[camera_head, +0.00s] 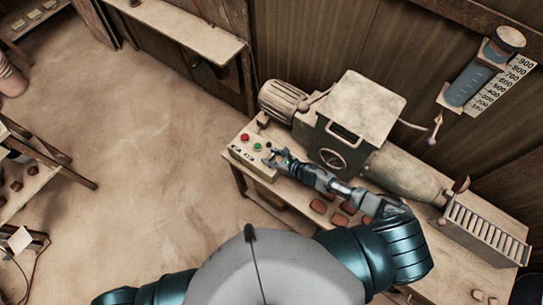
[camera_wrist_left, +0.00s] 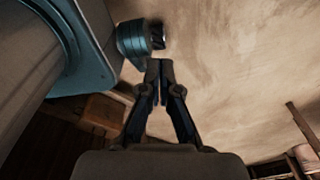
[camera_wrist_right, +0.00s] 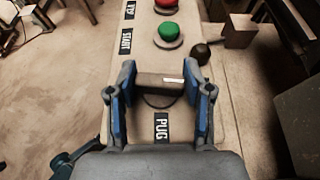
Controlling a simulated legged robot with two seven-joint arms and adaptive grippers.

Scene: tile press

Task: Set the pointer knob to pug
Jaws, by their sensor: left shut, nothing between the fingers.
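The pointer knob (camera_wrist_right: 155,84) is a dark bar on a round base on the pale control panel (camera_head: 240,155). In the right wrist view the bar lies across the picture, with a white mark on its right half. The PUG label (camera_wrist_right: 162,127) is just below it there. My right gripper (camera_wrist_right: 160,93) is open, with its blue-padded fingers at either end of the bar; a gap shows at the left finger. In the head view my right gripper (camera_head: 274,157) is over the panel and hides the knob. My left gripper (camera_wrist_left: 160,63) is shut and empty, away from the panel.
A green button (camera_wrist_right: 171,32), a red button (camera_wrist_right: 167,4) and a black ball (camera_wrist_right: 201,53) are near the knob. The press machine (camera_head: 350,125) stands behind the panel. Several reddish tiles (camera_head: 318,206) lie on the bench. Open floor (camera_head: 150,150) is left.

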